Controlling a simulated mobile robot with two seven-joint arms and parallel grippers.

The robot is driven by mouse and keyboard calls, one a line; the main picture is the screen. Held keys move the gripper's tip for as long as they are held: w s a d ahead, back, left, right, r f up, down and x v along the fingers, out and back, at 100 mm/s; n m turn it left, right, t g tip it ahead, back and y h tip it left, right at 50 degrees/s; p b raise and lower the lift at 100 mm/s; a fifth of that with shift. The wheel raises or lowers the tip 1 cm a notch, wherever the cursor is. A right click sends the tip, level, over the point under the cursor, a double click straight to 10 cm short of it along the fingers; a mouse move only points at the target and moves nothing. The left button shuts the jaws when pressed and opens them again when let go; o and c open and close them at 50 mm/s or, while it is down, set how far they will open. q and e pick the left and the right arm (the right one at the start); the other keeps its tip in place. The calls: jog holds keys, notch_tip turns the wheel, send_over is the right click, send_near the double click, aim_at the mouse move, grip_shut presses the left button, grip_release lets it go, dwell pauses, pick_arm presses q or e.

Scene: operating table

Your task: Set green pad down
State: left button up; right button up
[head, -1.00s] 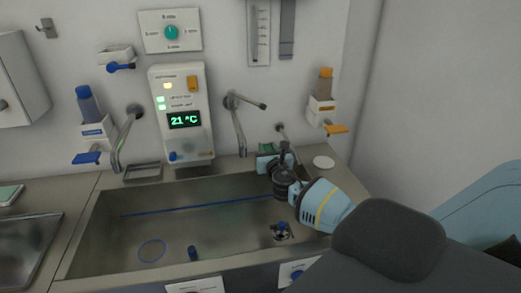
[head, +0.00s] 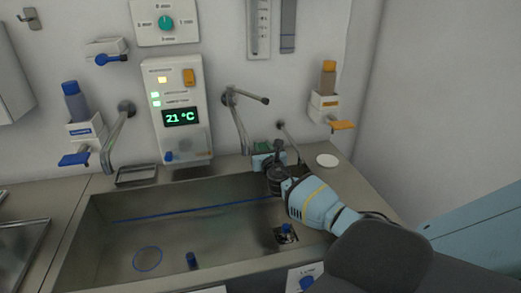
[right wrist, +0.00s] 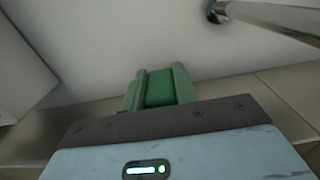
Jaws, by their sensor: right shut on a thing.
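The green pad (head: 263,147) is at the back rim of the steel sink, partly hidden by my right gripper (head: 266,156). My right gripper is shut on it. In the right wrist view the green pad (right wrist: 160,88) shows dark green between two paler green upright sides, just beyond the gripper's grey edge. I cannot tell if the pad touches the counter. My left gripper is not in view.
The sink basin (head: 225,220) lies in front. A metal spout (head: 240,125) is left of the gripper and a thinner pipe (head: 290,142) is close behind. A white disc (head: 327,160) sits on the counter to the right. An orange-lever dispenser (head: 325,105) hangs above.

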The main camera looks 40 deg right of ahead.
dwell(0.3)
jog(key=shift+f, duration=0.2)
jog(key=o, duration=1)
jog(key=shift+r, duration=0.1)
jog(key=shift+c, duration=0.2)
